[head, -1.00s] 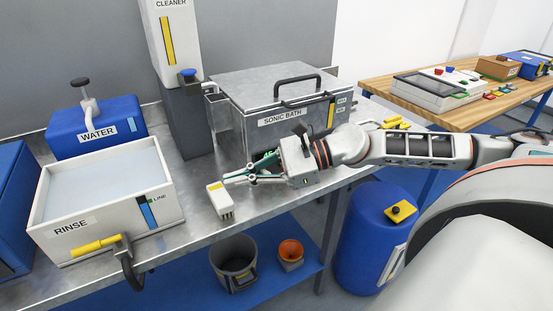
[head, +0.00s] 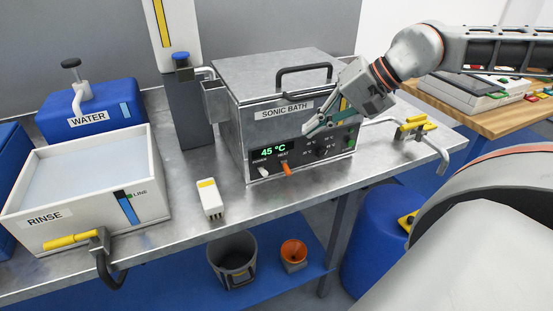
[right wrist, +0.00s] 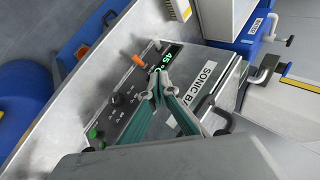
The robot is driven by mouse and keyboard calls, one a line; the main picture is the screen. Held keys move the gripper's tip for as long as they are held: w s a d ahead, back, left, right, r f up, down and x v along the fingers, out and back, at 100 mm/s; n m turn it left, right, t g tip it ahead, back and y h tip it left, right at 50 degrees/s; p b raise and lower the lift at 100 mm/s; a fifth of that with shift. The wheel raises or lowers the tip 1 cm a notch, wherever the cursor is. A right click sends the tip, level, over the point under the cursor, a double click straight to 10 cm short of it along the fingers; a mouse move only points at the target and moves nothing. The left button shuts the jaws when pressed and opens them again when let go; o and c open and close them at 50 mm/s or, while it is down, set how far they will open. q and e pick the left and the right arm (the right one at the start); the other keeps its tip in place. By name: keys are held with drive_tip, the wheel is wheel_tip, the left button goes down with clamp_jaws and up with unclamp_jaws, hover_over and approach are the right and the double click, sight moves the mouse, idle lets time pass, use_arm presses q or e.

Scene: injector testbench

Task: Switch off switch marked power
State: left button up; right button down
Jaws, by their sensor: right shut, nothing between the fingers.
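The sonic bath (head: 243,130) stands on the metal bench, and its front panel shows a green 45 °C display (head: 274,149). Below the display is a white switch (head: 264,171), with small lettering above it that appears to read POWER. An orange switch (head: 286,168) sits just to its right. My right gripper (head: 307,130) is shut and empty, in front of the panel's upper edge, right of the display and above the switches. In the right wrist view its closed fingertips (right wrist: 159,74) partly cover the display, beside the orange switch (right wrist: 138,61). My left gripper is not in view.
A black knob (head: 321,150) and a green button (head: 348,141) are on the panel's right. A white block with a yellow stripe (head: 210,200) stands on the bench. The rinse tub (head: 150,215) is left, and a yellow-handled valve (head: 417,125) is right.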

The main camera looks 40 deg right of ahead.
idle(0.4)
drive_tip(key=b, duration=0.2)
approach(263, 168)
drive_tip(key=shift+w+d, duration=0.65)
drive_tip(key=shift+w, duration=0.05)
drive_tip(key=shift+w+a+f, duration=0.2)
drive_tip(key=shift+f, duration=0.05)
drive_tip(key=a+f, duration=0.2)
drive_tip(key=shift+w+a+f, duration=0.15)
drive_tip(key=shift+a+f, duration=0.5)
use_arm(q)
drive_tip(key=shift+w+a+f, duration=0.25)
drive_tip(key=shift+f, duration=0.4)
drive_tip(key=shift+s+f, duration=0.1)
